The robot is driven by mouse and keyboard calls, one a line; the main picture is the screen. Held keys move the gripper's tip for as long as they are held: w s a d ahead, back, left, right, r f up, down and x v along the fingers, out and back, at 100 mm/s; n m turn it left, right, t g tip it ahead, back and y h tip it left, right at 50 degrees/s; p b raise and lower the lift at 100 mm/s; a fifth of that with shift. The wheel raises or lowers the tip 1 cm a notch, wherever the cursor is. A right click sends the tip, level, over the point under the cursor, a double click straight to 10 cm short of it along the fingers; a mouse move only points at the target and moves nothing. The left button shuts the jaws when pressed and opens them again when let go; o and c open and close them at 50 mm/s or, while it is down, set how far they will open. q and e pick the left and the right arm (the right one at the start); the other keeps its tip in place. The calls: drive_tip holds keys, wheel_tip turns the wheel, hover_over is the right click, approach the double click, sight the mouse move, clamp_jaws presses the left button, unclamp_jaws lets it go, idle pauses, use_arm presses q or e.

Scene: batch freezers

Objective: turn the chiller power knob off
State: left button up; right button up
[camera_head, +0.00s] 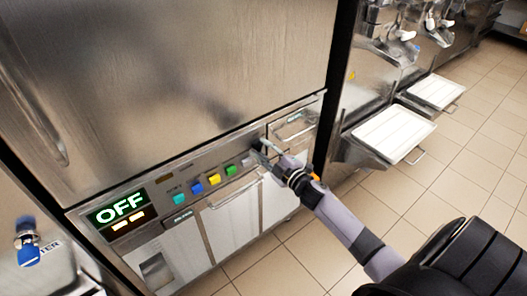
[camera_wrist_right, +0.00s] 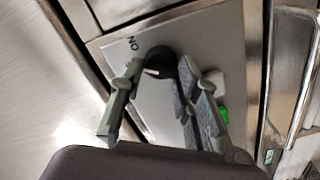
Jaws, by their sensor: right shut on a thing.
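The chiller power knob (camera_wrist_right: 160,66) is a dark round knob on a grey panel plate. The word ON is printed beside it in the right wrist view. My right gripper (camera_wrist_right: 152,100) has its fingers on either side of the knob and is shut on it. In the head view my right gripper (camera_head: 265,155) is at the right end of the control panel and hides most of the knob. A green display (camera_head: 120,207) at the panel's left end reads OFF. My left gripper is not in view.
Teal, blue, yellow and green buttons (camera_head: 213,179) line the panel left of my right gripper. White drawers (camera_head: 232,222) are below. Machines with white trays (camera_head: 394,132) stand to the right. A blue-handled tap (camera_head: 28,254) is at the lower left. Tiled floor (camera_head: 450,180) is clear.

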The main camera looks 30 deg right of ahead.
drive_tip(key=n+b, duration=0.1)
drive_tip(key=n, duration=0.5)
drive_tip(key=shift+a+f+n+b, duration=0.1)
drive_tip(key=shift+f+n+b, duration=0.1)
drive_tip(key=shift+n+b, duration=0.15)
idle(0.4)
drive_tip(key=o, duration=1.2)
drive_tip(key=shift+c, duration=0.2)
drive_tip(key=shift+s, duration=0.25)
drive_tip(key=s+d, duration=0.1)
drive_tip(key=s, duration=1)
drive_tip(key=shift+s, duration=0.25)
